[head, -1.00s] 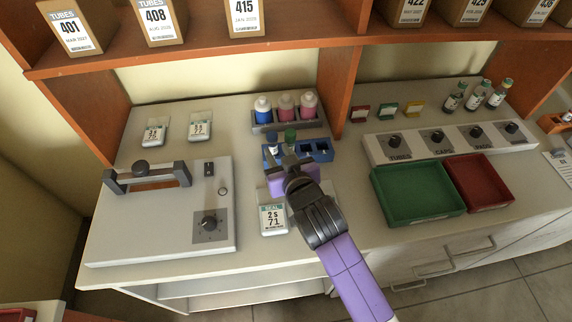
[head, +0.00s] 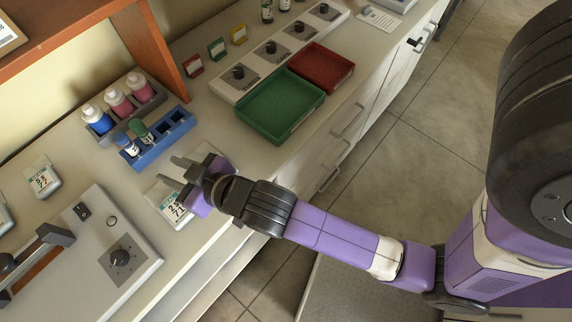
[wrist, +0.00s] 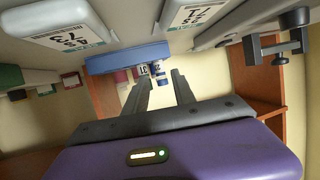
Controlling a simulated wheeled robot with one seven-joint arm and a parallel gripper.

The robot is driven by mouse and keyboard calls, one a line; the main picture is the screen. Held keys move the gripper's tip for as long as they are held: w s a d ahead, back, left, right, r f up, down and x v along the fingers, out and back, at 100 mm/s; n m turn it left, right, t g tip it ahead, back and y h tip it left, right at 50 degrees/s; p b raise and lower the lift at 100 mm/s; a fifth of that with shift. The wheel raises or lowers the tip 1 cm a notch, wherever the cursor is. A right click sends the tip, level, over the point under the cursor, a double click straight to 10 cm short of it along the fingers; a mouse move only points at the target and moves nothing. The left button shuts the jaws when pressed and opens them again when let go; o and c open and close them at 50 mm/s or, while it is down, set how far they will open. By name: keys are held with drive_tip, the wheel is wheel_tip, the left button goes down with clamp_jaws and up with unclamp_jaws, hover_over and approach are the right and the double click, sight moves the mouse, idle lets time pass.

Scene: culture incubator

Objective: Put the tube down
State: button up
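A blue rack (head: 150,157) stands on the bench. Two capped tubes stand upright in its left slots: a green-capped tube (head: 139,130) and a blue-capped tube (head: 126,144). The slots at its right end look empty. My gripper (head: 178,171) is open and empty, in front of the rack and apart from the tubes. In the wrist view, which is upside down, the fingers (wrist: 161,82) are spread, with the tubes (wrist: 158,72) showing between and beyond them at the rack (wrist: 125,58).
Behind the rack, a grey holder has several bottles (head: 120,103). A labelled white device (head: 170,205) lies under my gripper. A white box with a knob (head: 105,250) is at lower left. Green (head: 281,105) and red (head: 323,66) trays are to the right. An orange shelf divider (head: 150,50) rises behind.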

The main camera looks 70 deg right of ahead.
drive_tip(key=s+f+y, duration=0.1)
drive_tip(key=s+f, duration=0.1)
drive_tip(key=s, duration=1.2)
drive_tip(key=s+d+r, duration=0.1)
drive_tip(key=s+r, duration=0.2)
drive_tip(key=s, duration=0.4)
drive_tip(key=s+d+r+n, duration=0.1)
drive_tip(key=s+r, duration=0.2)
drive_tip(key=s, duration=0.4)
drive_tip(key=shift+t, duration=0.4)
drive_tip(key=shift+s, duration=0.1)
